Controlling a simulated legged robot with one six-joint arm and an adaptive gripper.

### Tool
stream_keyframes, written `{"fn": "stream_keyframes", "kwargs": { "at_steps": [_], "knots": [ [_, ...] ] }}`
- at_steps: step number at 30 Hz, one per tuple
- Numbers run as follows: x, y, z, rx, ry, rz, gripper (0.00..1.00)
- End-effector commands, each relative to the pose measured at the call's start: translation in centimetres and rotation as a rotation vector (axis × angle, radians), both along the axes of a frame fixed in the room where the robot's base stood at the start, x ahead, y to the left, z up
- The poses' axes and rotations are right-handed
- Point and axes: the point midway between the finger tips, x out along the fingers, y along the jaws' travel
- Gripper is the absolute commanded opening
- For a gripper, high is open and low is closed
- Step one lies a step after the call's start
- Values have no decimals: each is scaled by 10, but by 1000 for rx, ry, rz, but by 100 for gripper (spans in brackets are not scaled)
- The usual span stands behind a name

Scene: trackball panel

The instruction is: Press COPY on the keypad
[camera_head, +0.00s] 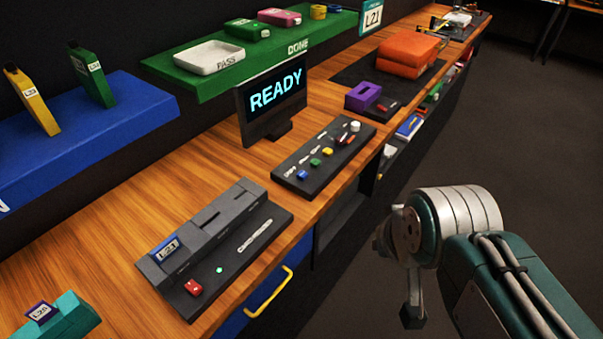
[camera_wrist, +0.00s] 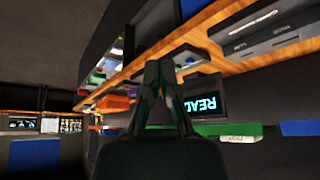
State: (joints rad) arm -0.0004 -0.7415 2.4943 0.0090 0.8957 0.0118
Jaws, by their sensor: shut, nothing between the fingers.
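The keypad (camera_head: 318,178) is a dark slab on the wooden bench, in front of the screen in the head view. It carries a blue button (camera_head: 302,174), a green button (camera_head: 315,162), a yellow button (camera_head: 327,151), a red button and a white knob (camera_head: 355,126). Its lettering is too small to read, so I cannot tell which one is COPY. The screen (camera_head: 272,100) reads READY; it also shows tilted in the wrist view (camera_wrist: 200,103). My gripper (camera_wrist: 160,66) is shut and empty in the wrist view, apart from the keypad. My arm is off the bench's front edge.
A dark machine with slots (camera_head: 205,240) stands on the bench left of the keypad. Blue (camera_head: 90,140) and green (camera_head: 215,82) shelves overhang the bench's back. A yellow handle (camera_head: 270,293) juts from a blue drawer. The floor (camera_head: 500,130) at right is clear.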

Motion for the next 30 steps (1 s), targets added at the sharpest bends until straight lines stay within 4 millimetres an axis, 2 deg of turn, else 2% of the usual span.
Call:
{"fn": "stream_keyframes", "kwargs": {
  "at_steps": [5, 16, 30],
  "knots": [
    [22, 10, 5, 97, -2, -79, 0],
    [87, 37, 16, 392, 7, -346, 0],
    [175, 63, 14, 749, 57, -721, 0]
  ]
}}
